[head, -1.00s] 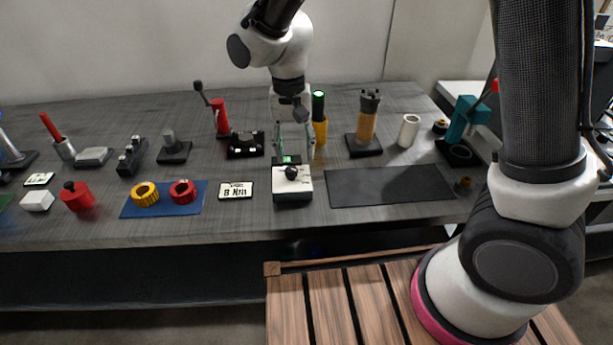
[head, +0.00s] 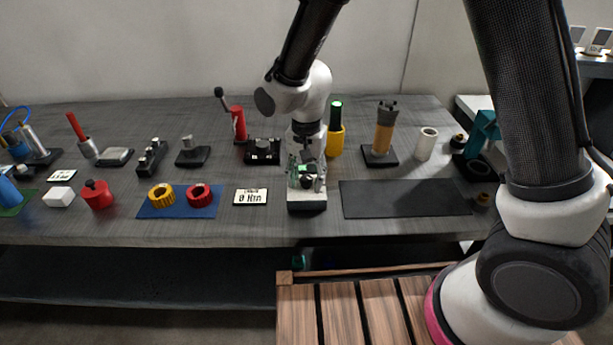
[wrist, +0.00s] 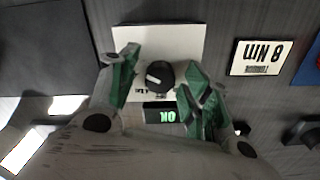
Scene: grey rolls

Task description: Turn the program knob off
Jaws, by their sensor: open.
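The program knob (wrist: 159,75) is a round black knob with a white mark, on a white panel (wrist: 187,42) with a small screen (wrist: 159,116) reading "OK" in green. In the wrist view my gripper (wrist: 158,84) is open, with one green-padded finger on each side of the knob. Gaps show between the knob and both fingers. In the head view the gripper (head: 306,178) is low over the panel box (head: 307,198), and its fingers partly hide the knob (head: 307,182).
A plate reading "8 Nm" (wrist: 261,57) lies beside the panel. A dark mat (head: 405,199) is to its right in the head view. A blue mat (head: 180,209) with a yellow ring and a red ring lies to the left. A yellow-and-black cylinder (head: 335,135) stands behind.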

